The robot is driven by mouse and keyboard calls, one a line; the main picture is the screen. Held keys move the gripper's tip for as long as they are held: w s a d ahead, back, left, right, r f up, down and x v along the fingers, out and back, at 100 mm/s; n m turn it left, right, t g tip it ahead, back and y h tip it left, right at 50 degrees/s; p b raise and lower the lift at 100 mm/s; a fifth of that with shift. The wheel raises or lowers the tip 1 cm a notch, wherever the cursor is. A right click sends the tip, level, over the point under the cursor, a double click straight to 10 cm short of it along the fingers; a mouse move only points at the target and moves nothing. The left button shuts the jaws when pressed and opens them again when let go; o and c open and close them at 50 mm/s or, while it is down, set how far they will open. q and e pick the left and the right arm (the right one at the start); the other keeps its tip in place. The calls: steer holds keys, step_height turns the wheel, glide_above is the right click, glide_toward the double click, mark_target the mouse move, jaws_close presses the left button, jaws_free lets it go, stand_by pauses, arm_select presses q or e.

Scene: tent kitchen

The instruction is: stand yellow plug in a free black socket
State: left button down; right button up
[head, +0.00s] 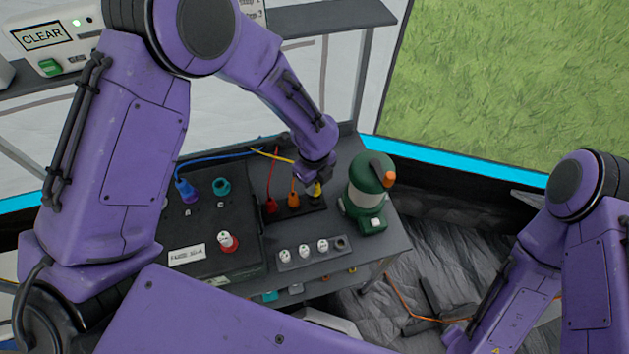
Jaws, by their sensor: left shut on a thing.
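The yellow plug (317,188) is at the right end of a black socket strip (290,213) on the dark bench. My left gripper (316,182) is directly above it, shut on it from above. A yellow cable (272,157) runs from the left toward the plug. A red plug (270,205) and an orange plug (293,199) stand in the same strip to its left. The gripper hides the plug's top, and I cannot tell whether the plug is fully seated. My right arm shows at the right edge, but its gripper is out of view.
A green lantern-like device (369,200) stands close to the right of the strip. In front lies a strip with several white sockets (303,250). A dark panel to the left holds a blue plug (185,190), a teal socket (221,186) and a red-and-white connector (228,242).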

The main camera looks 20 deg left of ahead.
arm_select(q)
steer(key=shift+p, duration=0.3)
steer(key=shift+f+b, duration=0.75)
steer(key=shift+f, duration=0.75)
steer(key=c, duration=0.8)
jaws_free()
steer(key=shift+c, duration=0.2)
step_height(320, 180, up, 11)
steer(key=shift+f+b, duration=0.2)
steer(key=shift+b, duration=0.25)
